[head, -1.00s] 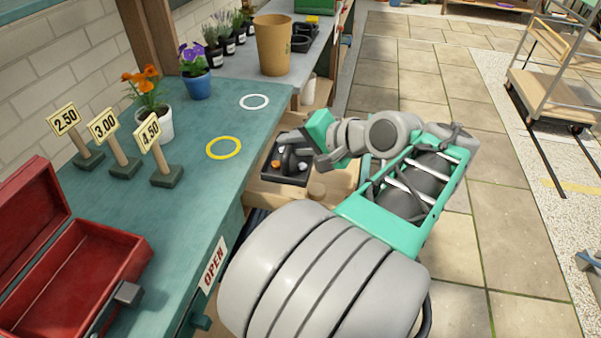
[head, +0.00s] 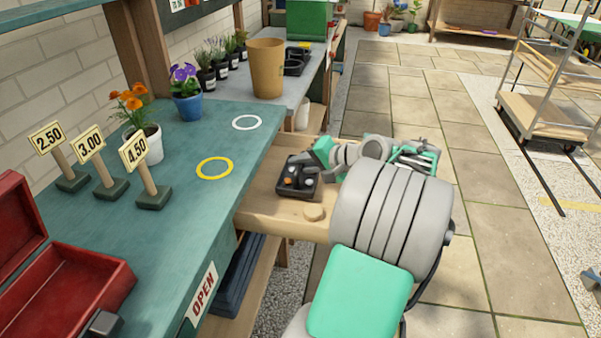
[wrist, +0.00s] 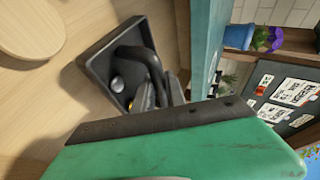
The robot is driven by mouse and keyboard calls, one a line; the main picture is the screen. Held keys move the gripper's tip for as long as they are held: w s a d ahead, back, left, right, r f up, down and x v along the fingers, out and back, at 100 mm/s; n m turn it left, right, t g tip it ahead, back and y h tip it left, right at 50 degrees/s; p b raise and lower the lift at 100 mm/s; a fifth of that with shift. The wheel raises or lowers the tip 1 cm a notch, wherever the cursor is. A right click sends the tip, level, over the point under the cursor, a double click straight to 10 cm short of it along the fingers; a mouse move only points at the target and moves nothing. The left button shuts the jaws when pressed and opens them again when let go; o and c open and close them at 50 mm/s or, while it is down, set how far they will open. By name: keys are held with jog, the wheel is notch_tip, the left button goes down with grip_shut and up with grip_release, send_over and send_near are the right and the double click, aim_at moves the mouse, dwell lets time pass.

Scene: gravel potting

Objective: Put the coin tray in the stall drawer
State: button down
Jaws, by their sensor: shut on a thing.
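The coin tray (head: 284,189) is small and black, with an arched handle and a few copper and silver coins in it. It is over the pulled-out wooden stall drawer (head: 265,218), inside its outline in the head view; I cannot tell if it rests on the drawer's bottom. My gripper (head: 318,168) is shut on the tray's handle, with the fingers partly hidden. In the wrist view the tray (wrist: 97,62) and handle (wrist: 150,62) show past my green gripper, with the drawer's pale wood (wrist: 30,95) behind.
The green stall counter (head: 215,130) lies left of the drawer, holding price signs (head: 92,150), potted flowers (head: 187,103), two painted rings (head: 214,168) and an open red box (head: 85,275). Dark crates (head: 240,275) sit below. Paved floor (head: 480,230) is free at right.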

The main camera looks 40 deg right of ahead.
jog(key=shift+f, duration=0.85)
jog(key=shift+f, duration=0.15)
jog(key=c, duration=1.4)
grip_release()
jog(key=shift+o, duration=0.2)
jog(key=shift+r, duration=0.2)
jog(key=p+v, duration=0.2)
jog(key=v, duration=1)
jog(key=shift+p, duration=0.3)
